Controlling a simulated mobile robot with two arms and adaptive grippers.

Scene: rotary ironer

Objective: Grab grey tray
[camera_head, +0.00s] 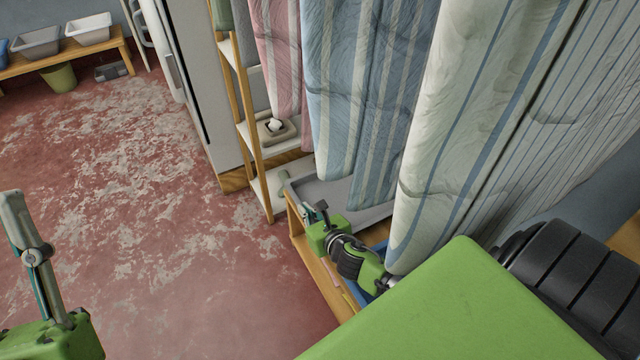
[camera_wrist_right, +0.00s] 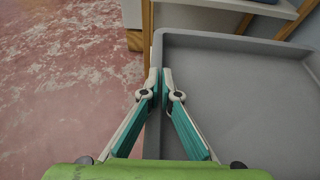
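The grey tray (camera_head: 326,191) lies on a low wooden stand under the hanging fabric, which hides part of it. It also shows in the right wrist view (camera_wrist_right: 235,100), filling the right half. My right gripper (camera_head: 314,211) is at the tray's near left side. My left gripper (camera_head: 20,222) is at the far left over the floor, away from the tray. Its finger gap cannot be made out.
Striped cloths (camera_head: 370,90) hang above the tray and close off the right side. A wooden shelf unit (camera_head: 250,130) stands just behind it. A bench (camera_head: 75,57) with tubs and a green bin (camera_head: 60,78) is at the back left. The red floor (camera_head: 150,200) is clear.

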